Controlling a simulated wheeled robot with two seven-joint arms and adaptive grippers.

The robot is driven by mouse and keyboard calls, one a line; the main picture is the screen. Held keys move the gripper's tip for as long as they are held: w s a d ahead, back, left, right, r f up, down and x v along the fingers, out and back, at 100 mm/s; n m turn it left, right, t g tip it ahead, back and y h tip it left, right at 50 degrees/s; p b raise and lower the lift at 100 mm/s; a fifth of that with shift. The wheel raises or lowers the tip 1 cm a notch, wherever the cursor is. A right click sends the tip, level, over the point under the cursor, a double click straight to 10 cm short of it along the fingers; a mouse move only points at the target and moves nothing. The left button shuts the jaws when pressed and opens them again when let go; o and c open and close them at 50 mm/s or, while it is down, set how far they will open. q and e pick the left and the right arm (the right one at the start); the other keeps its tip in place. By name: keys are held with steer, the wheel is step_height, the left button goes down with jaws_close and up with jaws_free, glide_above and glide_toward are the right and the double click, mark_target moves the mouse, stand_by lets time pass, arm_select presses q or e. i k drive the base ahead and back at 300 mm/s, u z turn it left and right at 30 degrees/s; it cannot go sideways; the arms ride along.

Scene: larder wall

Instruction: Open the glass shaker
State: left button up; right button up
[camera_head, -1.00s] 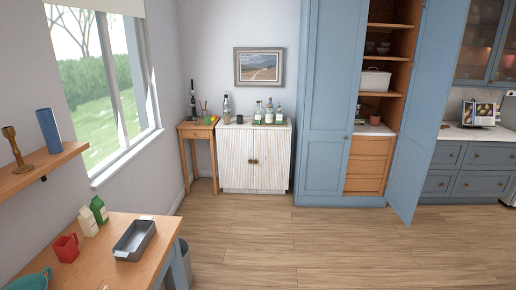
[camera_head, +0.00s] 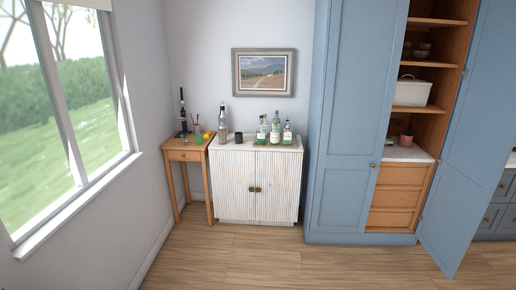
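On the white ribbed cabinet (camera_head: 230,185) stands a tall clear vessel with a pale silvery top (camera_head: 223,116), at the cabinet's left side. It may be the glass shaker, but it is too small to tell for certain, and I cannot make out whether its top is on or loose. A short dark cup (camera_head: 238,137) stands to its right. Neither of my grippers is in view.
Several bottles (camera_head: 275,130) stand grouped at the cabinet's right. A blue larder (camera_head: 350,120) with an open door (camera_head: 470,160) stands at the right. The wooden floor (camera_head: 270,255) in front is clear.

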mark_target(221, 133)
steer(key=u, duration=0.1)
steer(key=i, duration=1.9)
steer(key=u, duration=0.25)
steer(key=i, duration=1.95)
steer(key=u, duration=0.1)
